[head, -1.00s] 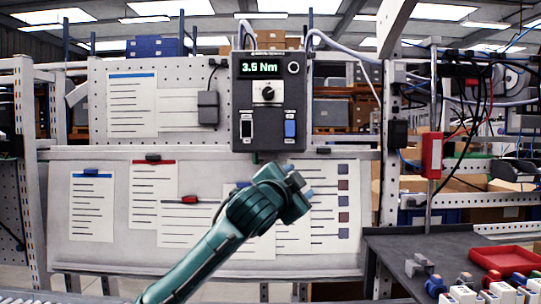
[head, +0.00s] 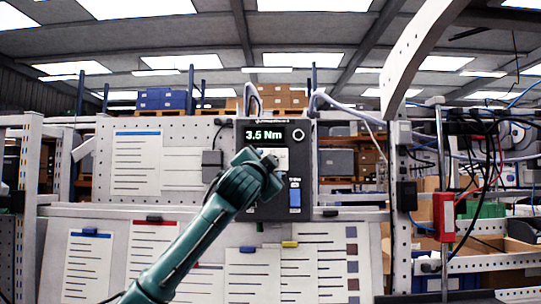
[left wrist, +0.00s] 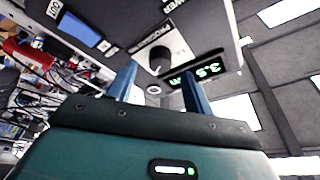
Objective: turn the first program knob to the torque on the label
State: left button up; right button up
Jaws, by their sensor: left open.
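The dark control box (head: 307,170) hangs on the pegboard frame, and its display (head: 263,135) reads 3.5 Nm. In the head view my left arm and gripper (head: 270,160) cover the knob and the left side of the box. In the left wrist view the black program knob (left wrist: 159,60) sits on a light plate under the word PROGRAM. My left gripper (left wrist: 157,80) is open there, its two blue fingers apart, with the knob beyond and between the tips. I cannot tell whether they touch it. My right gripper is not in view.
A blue switch (head: 295,195) is low on the box, right of my left gripper. Papers (head: 90,262) hang on the panel below. A red box (head: 444,216) and loose cables are at the right. A white cable (head: 340,104) arches from the box top.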

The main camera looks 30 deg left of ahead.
pick_arm(q)
jog(key=p+x, duration=0.1)
jog(key=x, duration=0.2)
jog(key=shift+w, duration=0.15)
jog(key=c, duration=1)
jog(key=shift+o, duration=0.2)
